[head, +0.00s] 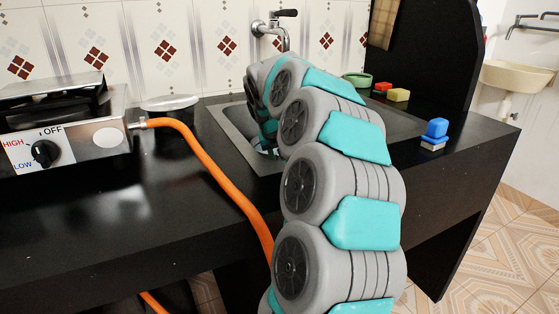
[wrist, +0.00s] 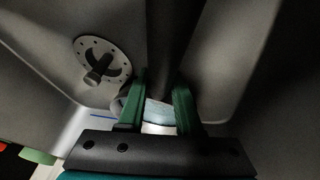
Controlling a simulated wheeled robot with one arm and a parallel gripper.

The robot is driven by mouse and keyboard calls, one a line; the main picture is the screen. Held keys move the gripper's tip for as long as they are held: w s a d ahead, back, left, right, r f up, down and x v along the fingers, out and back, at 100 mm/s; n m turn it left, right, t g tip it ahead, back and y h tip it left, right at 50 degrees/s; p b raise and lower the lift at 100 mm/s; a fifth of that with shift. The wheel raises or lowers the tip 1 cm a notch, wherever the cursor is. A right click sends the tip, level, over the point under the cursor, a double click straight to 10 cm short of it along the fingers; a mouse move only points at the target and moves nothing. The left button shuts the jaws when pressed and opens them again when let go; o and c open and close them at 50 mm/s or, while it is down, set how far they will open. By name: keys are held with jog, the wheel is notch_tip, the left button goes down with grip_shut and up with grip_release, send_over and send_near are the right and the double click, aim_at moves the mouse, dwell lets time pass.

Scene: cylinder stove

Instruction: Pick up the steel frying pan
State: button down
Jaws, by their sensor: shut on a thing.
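My gripper (wrist: 160,82) is down inside the metal sink (head: 235,125). Its green fingers are shut on a dark, straight bar (wrist: 174,40), which looks like a handle and runs up out of the top of the wrist view. I cannot tell from these frames whether the bar belongs to the steel frying pan; no pan body shows clearly. A pale blue and white thing (wrist: 160,114) shows between the fingers beyond the bar. In the head view my arm hides the gripper and most of the sink.
The sink drain (wrist: 100,62) is left of the fingers. The tap (head: 272,27) is above the sink. The stove (head: 65,130), a round metal disc (head: 170,102) and an orange hose (head: 205,160) are left.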

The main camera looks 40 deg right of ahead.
notch_tip(320, 180, up, 18)
jog(key=shift+p, duration=0.3)
dwell(0.4)
jog(key=c, duration=1.2)
grip_release()
grip_shut()
jog(key=shift+f, duration=0.1)
